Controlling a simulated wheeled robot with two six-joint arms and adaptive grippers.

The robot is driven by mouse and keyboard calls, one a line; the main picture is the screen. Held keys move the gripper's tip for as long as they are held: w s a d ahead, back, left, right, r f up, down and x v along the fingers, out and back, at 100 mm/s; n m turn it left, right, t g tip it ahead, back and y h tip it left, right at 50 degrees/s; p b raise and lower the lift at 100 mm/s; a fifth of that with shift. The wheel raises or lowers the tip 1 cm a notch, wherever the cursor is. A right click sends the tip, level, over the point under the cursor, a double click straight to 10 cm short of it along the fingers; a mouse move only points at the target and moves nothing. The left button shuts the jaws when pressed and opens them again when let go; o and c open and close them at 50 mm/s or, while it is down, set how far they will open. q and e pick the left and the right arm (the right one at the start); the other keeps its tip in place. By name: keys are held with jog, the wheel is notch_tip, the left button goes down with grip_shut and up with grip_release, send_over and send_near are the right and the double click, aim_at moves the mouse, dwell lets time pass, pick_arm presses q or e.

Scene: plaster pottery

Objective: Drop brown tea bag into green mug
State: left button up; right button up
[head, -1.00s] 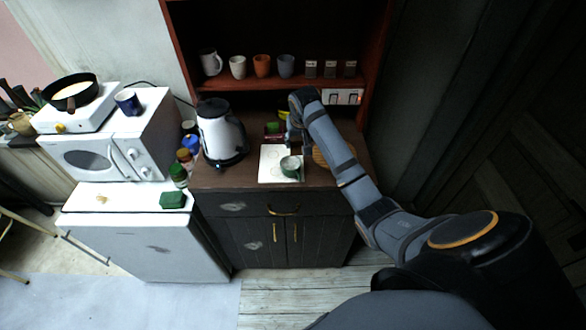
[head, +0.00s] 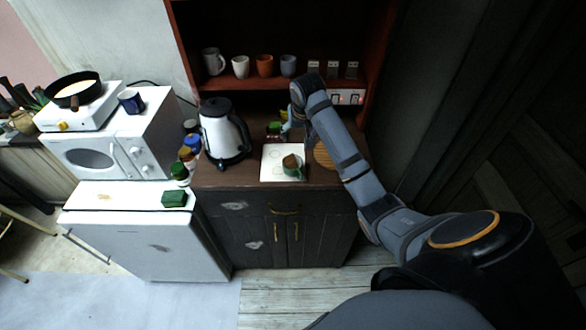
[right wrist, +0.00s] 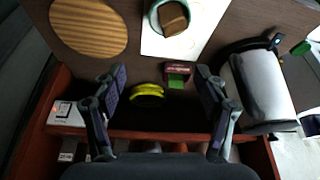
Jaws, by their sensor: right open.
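The green mug (head: 299,172) stands upright on a white sheet on the counter. The brown tea bag (head: 290,161) sits in the mug's mouth and shows above its rim. In the right wrist view the mug (right wrist: 154,20) is at the top edge, with the brown tea bag (right wrist: 173,17) inside its rim. My right gripper (head: 286,128) is behind the mug, towards the cabinet, apart from it. In the right wrist view the gripper (right wrist: 160,75) has its fingers spread, with nothing held between them. My left gripper is not in view.
A white kettle (head: 218,132) stands left of the white sheet (head: 270,172). A round wooden board (head: 323,155) lies to the right. A small red and green box (right wrist: 178,72) and a yellow item (right wrist: 148,91) are near the gripper. Mugs line the shelf (head: 265,66).

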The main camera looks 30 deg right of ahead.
jog(key=d+v, duration=0.1)
jog(key=v, duration=0.6)
jog(key=shift+s+a+r, duration=0.15)
jog(key=shift+a+r, duration=0.1)
jog(key=shift+a, duration=0.15)
jog(key=s+a+f+n, duration=0.1)
jog(key=s+a+f, duration=0.25)
jog(key=f, duration=0.25)
jog(key=s+a+f+n, duration=0.2)
jog(key=s+f, duration=0.2)
jog(key=f, duration=0.2)
jog(key=s+a+f+n+y, duration=0.1)
jog(key=s+a+f, duration=0.2)
jog(key=s, duration=0.5)
jog(key=s+a+f+n, duration=0.1)
jog(key=s+a+f, duration=0.1)
jog(key=s+f, duration=0.35)
jog(key=s+d+f+g+b, duration=0.1)
jog(key=s+f+b, duration=0.15)
jog(key=f, duration=1.25)
jog(key=s+d+f+g+b, duration=0.15)
jog(key=f+b, duration=0.25)
jog(key=f, duration=1.1)
jog(key=s+f+b, duration=0.6)
jog(key=s+f, duration=1.3)
jog(key=f, duration=0.5)
jog(key=shift+s+d+b, duration=0.3)
jog(key=shift+s+d, duration=0.05)
jog(key=shift+d, duration=0.05)
